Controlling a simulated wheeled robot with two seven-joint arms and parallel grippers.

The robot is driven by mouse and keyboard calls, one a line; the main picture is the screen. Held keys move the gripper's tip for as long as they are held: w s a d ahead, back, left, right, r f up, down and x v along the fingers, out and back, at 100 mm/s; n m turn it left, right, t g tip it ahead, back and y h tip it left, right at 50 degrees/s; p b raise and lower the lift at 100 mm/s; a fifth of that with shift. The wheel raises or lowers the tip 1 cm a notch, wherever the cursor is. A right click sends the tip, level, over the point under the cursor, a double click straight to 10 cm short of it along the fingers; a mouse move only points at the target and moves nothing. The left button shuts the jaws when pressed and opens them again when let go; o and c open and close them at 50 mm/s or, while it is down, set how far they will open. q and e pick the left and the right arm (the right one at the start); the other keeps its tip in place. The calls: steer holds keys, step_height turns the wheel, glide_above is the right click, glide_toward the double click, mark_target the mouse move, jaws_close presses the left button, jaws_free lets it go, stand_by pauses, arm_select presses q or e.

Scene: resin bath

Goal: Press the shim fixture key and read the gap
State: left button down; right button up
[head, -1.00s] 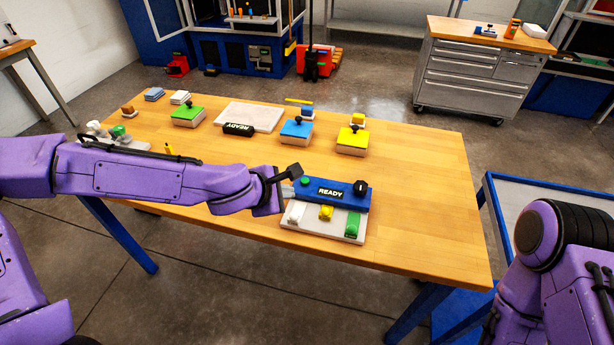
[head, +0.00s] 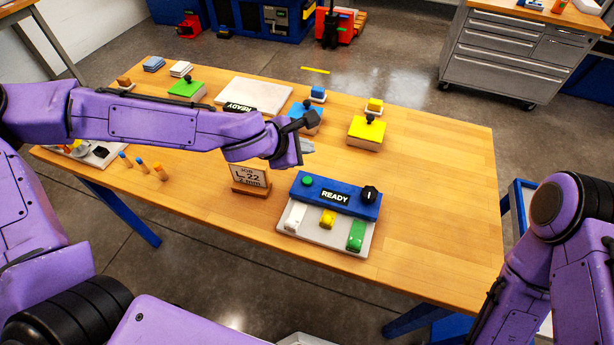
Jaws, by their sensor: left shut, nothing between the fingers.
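A blue fixture (head: 352,205) on a pale base plate stands at the front right of the table. It has a green round key (head: 307,181), a display reading READY (head: 335,197) and a black knob (head: 369,193). White, yellow and green blocks sit along its front. No gap figure shows on the display. My left gripper (head: 308,147) is shut and empty, behind the fixture's left end and apart from the green key. My right arm comes in at the right, but its gripper is out of view.
A job card (head: 250,176) in a wooden stand reads L 22 and a small mm figure. Blue, yellow (head: 366,132) and green (head: 186,91) knobbed blocks stand farther back. The table's right side is clear.

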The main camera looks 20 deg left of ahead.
mark_target(305, 183)
arm_select(q)
step_height(305, 183, down, 9)
steer(key=b, duration=0.8)
steer(key=shift+w+r, duration=0.15)
steer(key=shift+r, duration=0.05)
steer(key=shift+f, duration=0.15)
stand_by(1.3)
steer(key=shift+f+b, duration=0.4)
steer(key=shift+f, duration=0.05)
steer(key=shift+f+b, duration=0.35)
steer(key=shift+f, duration=0.2)
stand_by(0.4)
steer(key=shift+r, duration=0.15)
steer(key=shift+r+p, duration=0.85)
steer(key=shift+p, duration=0.15)
